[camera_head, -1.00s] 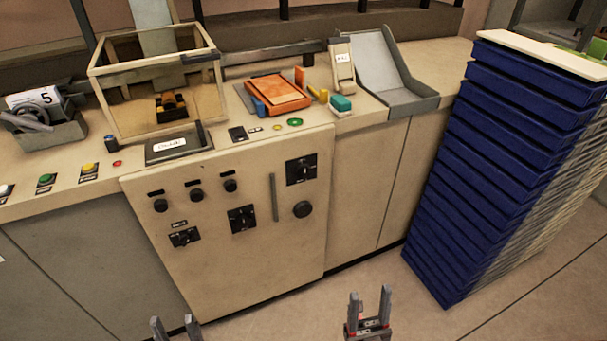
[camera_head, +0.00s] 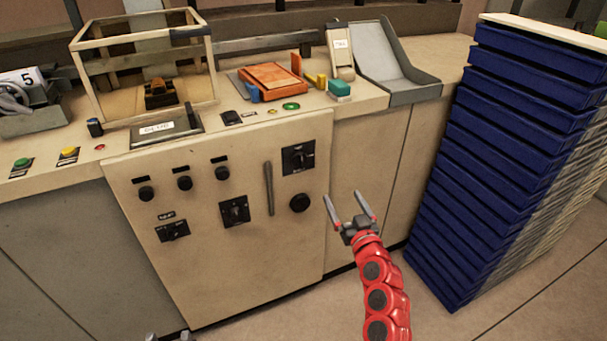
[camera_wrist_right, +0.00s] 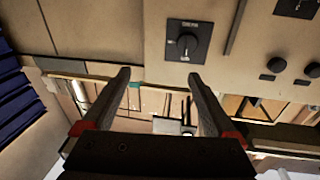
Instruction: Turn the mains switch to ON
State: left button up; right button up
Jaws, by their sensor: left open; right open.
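Three black rotary switches sit on the front of the beige cabinet (camera_head: 240,270): an upper right switch (camera_head: 298,158), a middle switch (camera_head: 235,211) and a lower left switch (camera_head: 173,230). Their labels are too small to read, so I cannot tell which is the mains switch. My right gripper (camera_head: 344,196) is open and empty, below and right of the upper right switch, apart from it. In the right wrist view, that switch (camera_wrist_right: 188,42) appears above the open fingers (camera_wrist_right: 162,82). My left gripper (camera_head: 168,336) barely shows at the bottom edge, open.
A vertical handle (camera_head: 268,188) and a round black knob (camera_head: 301,203) are near the upper right switch. Several small knobs (camera_head: 184,183) line the upper left. A tall stack of blue trays (camera_head: 500,150) stands on the right.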

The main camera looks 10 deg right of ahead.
aim_at(302, 164)
jog(key=w+a+n+y, duration=0.1)
jog(key=w+a, duration=0.1)
jog(key=w, duration=0.3)
jog(key=w+a+y, duration=0.1)
jog(key=w+a, duration=0.2)
jog(key=w, duration=0.1)
jog(key=w+a+n+g+y, duration=0.1)
jog(key=w+a, duration=0.1)
jog(key=w, duration=0.3)
jog(key=shift+w+a+r+n, duration=0.15)
jog(key=shift+w+n, duration=0.15)
jog(key=shift+w, duration=0.05)
jog(key=shift+x, duration=0.95)
jog(key=c, duration=1.4)
jog(key=shift+o, duration=0.2)
